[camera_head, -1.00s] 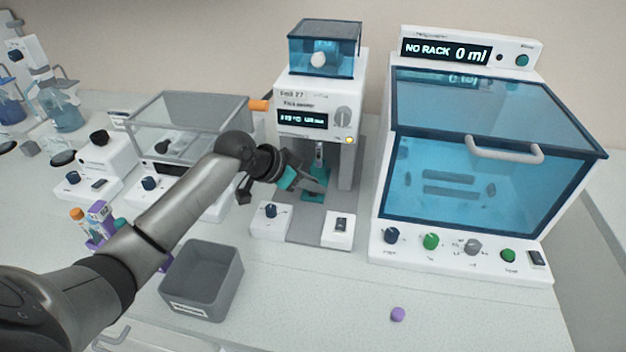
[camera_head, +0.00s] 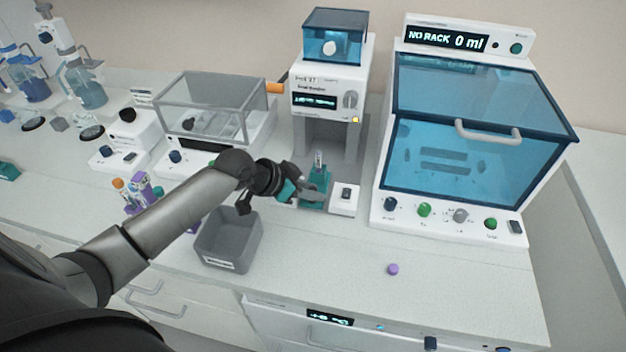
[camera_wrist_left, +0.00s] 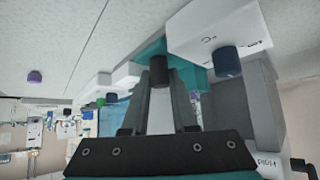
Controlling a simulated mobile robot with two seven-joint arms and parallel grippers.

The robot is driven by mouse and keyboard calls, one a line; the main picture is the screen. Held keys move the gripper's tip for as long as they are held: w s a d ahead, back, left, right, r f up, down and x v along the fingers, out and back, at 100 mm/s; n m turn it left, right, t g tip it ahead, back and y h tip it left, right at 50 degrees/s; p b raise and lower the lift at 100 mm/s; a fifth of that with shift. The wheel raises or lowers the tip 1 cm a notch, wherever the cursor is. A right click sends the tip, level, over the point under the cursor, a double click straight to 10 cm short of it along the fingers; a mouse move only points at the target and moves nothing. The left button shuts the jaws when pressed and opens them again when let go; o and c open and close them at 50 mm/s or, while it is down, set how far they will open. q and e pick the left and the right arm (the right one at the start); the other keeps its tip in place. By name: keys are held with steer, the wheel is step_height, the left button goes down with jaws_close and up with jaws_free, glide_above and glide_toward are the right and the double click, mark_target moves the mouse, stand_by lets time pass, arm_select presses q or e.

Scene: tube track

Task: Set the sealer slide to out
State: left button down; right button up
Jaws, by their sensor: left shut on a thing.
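The sealer (camera_head: 330,85) is a white machine with a dark display and a blue clear top box. Its teal slide (camera_head: 313,200) carries an upright tube (camera_head: 319,160) and stands in front of the arch, level with the switch on the sealer's base. My left gripper (camera_head: 308,194) reaches it from the left. In the left wrist view, my left gripper (camera_wrist_left: 158,92) is shut on the dark handle (camera_wrist_left: 159,70) of the teal slide (camera_wrist_left: 150,48). My arm hides the left part of the sealer's base in the head view. My right gripper is not in view.
A grey bin (camera_head: 228,240) stands below my left forearm. A large blue-windowed cabinet (camera_head: 470,130) stands to the right. A purple cap (camera_head: 393,269) lies on the bench front. A clear-lidded box machine (camera_head: 212,105) is left of the sealer. The bench ahead of the slide is clear.

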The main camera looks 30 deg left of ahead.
arm_select(q)
steer(key=shift+s+f, duration=0.15)
steer(key=c, duration=0.9)
jaws_free()
steer(key=shift+s, duration=0.15)
steer(key=shift+o, duration=1.1)
steer(key=p+v, duration=0.3)
steer(key=v, duration=1.2)
steer(key=shift+a, duration=0.1)
